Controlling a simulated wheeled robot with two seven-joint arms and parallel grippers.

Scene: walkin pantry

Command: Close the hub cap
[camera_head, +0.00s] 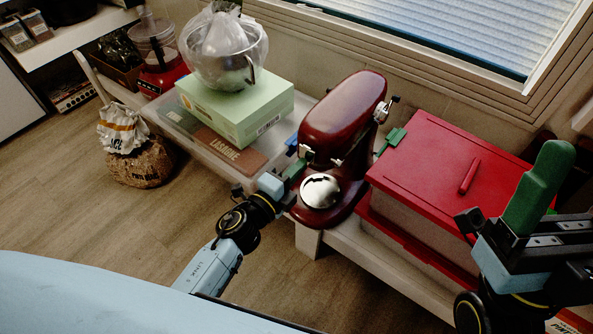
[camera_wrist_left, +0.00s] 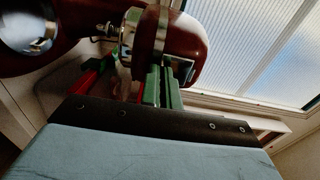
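The dark red stand mixer (camera_head: 345,110) stands on the low shelf with its head down. The front of its head also shows in the left wrist view (camera_wrist_left: 185,45), ringed by a silver band. A small metal flap (camera_wrist_left: 184,70), probably the hub cap, shows at the fingertips; whether it stands open is too dark to tell. My left gripper (camera_head: 295,170) is at the front of the mixer head. Its green fingers (camera_wrist_left: 162,88) lie close together, with nothing clearly between them. My right gripper (camera_head: 540,185) is raised at the right, away from the mixer, its fingers seemingly together and empty.
A red-lidded box (camera_head: 440,165) with a green latch (camera_head: 391,140) stands close right of the mixer. A green box (camera_head: 235,105) carrying a steel bowl (camera_head: 222,65) stands to its left. A bag (camera_head: 135,150) is on the floor; the floor in front is clear.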

